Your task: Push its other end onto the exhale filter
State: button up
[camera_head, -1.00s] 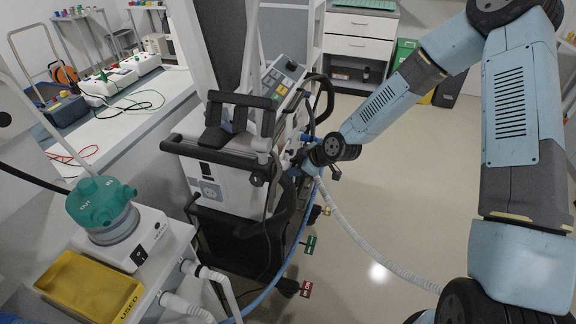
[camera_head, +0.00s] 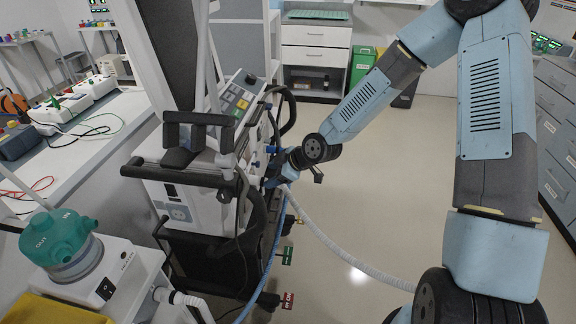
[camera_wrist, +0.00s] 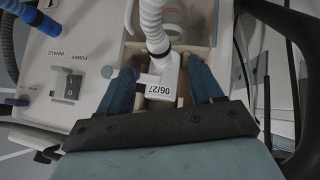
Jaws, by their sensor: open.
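In the wrist view my gripper (camera_wrist: 160,92) is open, with one blue finger on each side of a white piece tagged 06/27 (camera_wrist: 160,88), apparently the exhale filter. A white corrugated hose (camera_wrist: 152,25) comes down from the top and its end meets this piece; how far it is pushed on I cannot tell. The piece sits in a beige recess of the ventilator (camera_wrist: 75,65). In the head view my gripper (camera_head: 274,181) is at the right side of the ventilator (camera_head: 190,205), its fingers partly hidden. The white hose (camera_head: 340,254) runs from there down to the right.
A blue hose (camera_head: 268,262) hangs beside the ventilator; a blue connector (camera_wrist: 18,102) is by the INHALE label. The teal humidifier chamber (camera_head: 58,240) stands on a white unit at lower left, near a yellow tray (camera_head: 40,308). The floor (camera_head: 370,190) to the right is open.

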jog(key=v, duration=0.8)
jog(key=shift+f, duration=0.1)
jog(key=s+d+r+m+t+h, duration=0.1)
jog(key=d+r+m+h, duration=0.4)
jog(key=d, duration=0.4)
jog(key=s+d+r+m+t+h, duration=0.1)
jog(key=s+d+r+m+h, duration=0.15)
jog(key=d+r, duration=0.6)
jog(key=s+d+r+m, duration=0.5)
jog(key=s+r, duration=0.2)
jog(key=s, duration=0.2)
jog(key=s+d+r+m, duration=0.6)
jog(key=s+r, duration=0.2)
jog(key=s, duration=0.1)
jog(key=shift+s+t+h, duration=0.3)
jog(key=shift+s+h, duration=0.05)
jog(key=shift+h, duration=0.1)
